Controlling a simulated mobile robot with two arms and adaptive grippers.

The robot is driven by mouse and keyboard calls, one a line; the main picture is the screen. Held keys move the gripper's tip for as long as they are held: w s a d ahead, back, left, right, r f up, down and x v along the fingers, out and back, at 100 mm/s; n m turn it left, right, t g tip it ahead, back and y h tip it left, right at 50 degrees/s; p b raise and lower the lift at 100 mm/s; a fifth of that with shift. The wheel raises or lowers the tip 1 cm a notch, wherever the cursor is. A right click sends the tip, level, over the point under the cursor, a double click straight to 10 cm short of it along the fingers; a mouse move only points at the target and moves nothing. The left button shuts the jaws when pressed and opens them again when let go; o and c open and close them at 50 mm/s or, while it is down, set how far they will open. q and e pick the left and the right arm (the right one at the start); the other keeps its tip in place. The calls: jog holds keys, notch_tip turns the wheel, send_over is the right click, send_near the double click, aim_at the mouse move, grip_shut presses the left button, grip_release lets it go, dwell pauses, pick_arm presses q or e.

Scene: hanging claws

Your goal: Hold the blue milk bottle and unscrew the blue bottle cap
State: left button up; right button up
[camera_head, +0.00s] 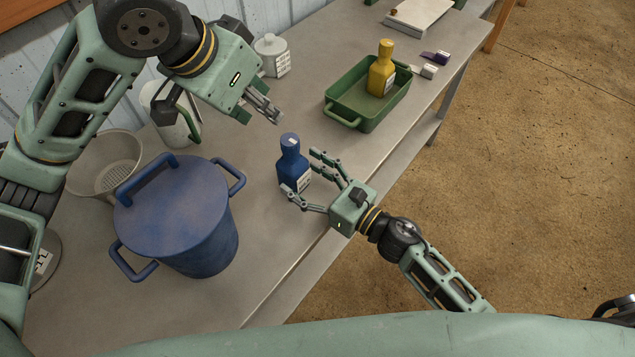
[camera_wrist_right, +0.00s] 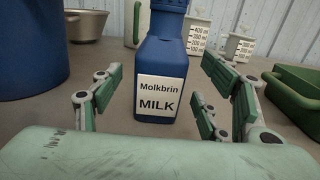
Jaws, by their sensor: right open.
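The blue milk bottle (camera_head: 294,172) stands upright on the table, with its blue cap (camera_head: 290,141) on top.
A large blue pot (camera_head: 180,220) stands left of the bottle. A green tray (camera_head: 368,122) holding a yellow bottle (camera_head: 382,68) is at the back right. A white jar (camera_head: 272,55) and a grey strainer (camera_head: 103,165) stand along the wall. Table around the bottle is clear.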

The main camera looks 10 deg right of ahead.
aim_at(303, 176)
jog(key=shift+x, duration=1.8)
grip_shut()
dwell(0.7)
